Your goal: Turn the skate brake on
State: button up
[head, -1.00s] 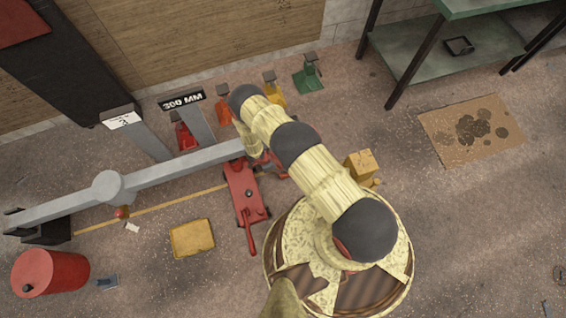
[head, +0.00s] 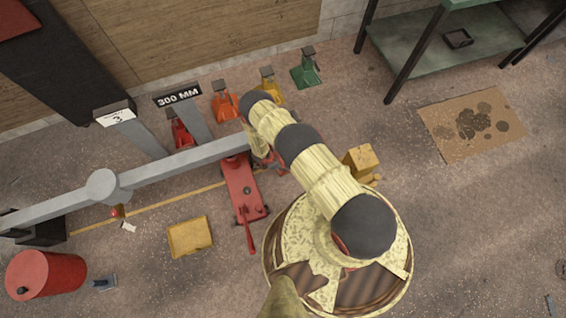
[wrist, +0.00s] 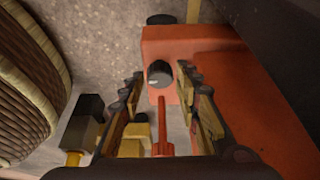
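The red skate (head: 241,187) lies on the floor under the grey beam, with a dark knob on top and a red handle (head: 249,236) toward the front. In the wrist view its red body (wrist: 268,95) fills the right side. A dark round knob (wrist: 159,74) with a light mark sits just ahead of my fingertips, and a red bar (wrist: 162,118) runs between the fingers. My gripper (wrist: 160,88) is open, its fingers apart on both sides of the bar. Contact cannot be told. In the head view my arm partly hides the gripper.
The grey beam (head: 165,170) crosses above the skate. A yellow box (head: 360,161) stands right of my arm. A yellow pad (head: 190,237) and a red drum (head: 47,274) lie left. Coloured stands (head: 306,69) line the wall. Floor at right is mostly clear.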

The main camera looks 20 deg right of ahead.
jog(key=shift+c, duration=0.6)
grip_shut()
jog(key=shift+n, duration=0.3)
jog(key=n+t, duration=0.1)
jog(key=n, duration=0.2)
jog(key=shift+s+p, duration=0.2)
jog(key=shift+p, duration=0.15)
jog(key=n+t, duration=0.1)
jog(key=n, duration=0.2)
jog(key=n+t+y, duration=0.1)
jog(key=n, duration=0.1)
jog(key=shift+s+d+n+p, duration=0.1)
jog(key=shift+d+n+p, duration=0.05)
jog(key=shift+n+p, duration=0.2)
jog(key=n+y, duration=0.1)
jog(key=n, duration=0.1)
jog(key=n+t, duration=0.1)
jog(key=n, duration=0.1)
jog(key=shift+d+n+y+b, duration=0.1)
jog(key=shift+n+y+b, duration=0.2)
jog(key=shift+y, duration=0.1)
jog(key=shift+n+t+y+b, duration=0.35)
jog(key=shift+n+y, duration=0.35)
jog(key=shift+n, duration=1.15)
